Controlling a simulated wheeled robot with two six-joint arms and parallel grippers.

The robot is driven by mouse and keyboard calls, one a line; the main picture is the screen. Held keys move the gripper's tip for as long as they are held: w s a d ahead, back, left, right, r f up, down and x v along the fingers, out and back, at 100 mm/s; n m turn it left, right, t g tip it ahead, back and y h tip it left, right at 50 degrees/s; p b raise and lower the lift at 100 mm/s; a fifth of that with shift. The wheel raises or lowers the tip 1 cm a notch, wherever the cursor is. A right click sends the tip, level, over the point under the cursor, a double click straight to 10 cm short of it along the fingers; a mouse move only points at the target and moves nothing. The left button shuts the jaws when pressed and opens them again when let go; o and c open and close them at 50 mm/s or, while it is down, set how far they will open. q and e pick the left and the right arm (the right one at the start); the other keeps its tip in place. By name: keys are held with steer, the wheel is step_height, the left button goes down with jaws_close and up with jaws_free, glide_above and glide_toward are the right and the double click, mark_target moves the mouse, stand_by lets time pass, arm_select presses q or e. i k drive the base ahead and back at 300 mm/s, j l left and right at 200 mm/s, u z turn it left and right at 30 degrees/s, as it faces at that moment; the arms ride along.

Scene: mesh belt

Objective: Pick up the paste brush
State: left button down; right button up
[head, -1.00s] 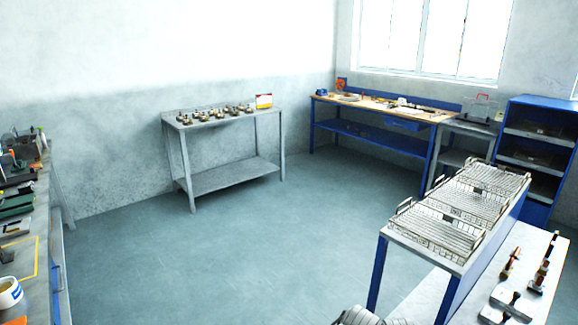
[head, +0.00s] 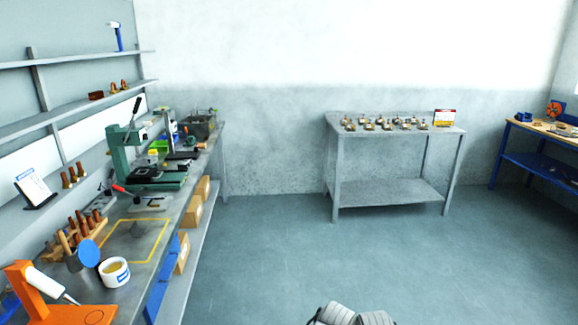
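I cannot make out the paste brush for certain. A white tub (head: 115,272) with a blue label and tan contents stands on the left workbench (head: 128,292), and a blue disc (head: 89,253) is beside it. A wooden rack (head: 68,242) behind them holds several brown-handled tools, too small to tell apart. An orange stand (head: 28,288) at the front left bears a white-bodied tool (head: 50,283). Neither of my grippers shows clearly; only a grey part of my own body is at the bottom edge.
A yellow outlined square (head: 162,238) marks bench space beside a green press (head: 120,155). Wall shelves (head: 60,122) hang above. A grey table (head: 402,187) with small metal parts stands at the back, and a blue bench (head: 535,170) at right. The floor between is clear.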

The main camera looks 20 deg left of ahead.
mark_target(60, 234)
steer(key=i+u, duration=0.2)
steer(key=i, duration=0.6)
steer(key=i+u, duration=0.25)
steer(key=i, duration=0.55)
steer(key=i+l+u, duration=0.1)
steer(key=i+u, duration=0.25)
steer(key=u, duration=3.4)
steer(key=l, duration=0.1)
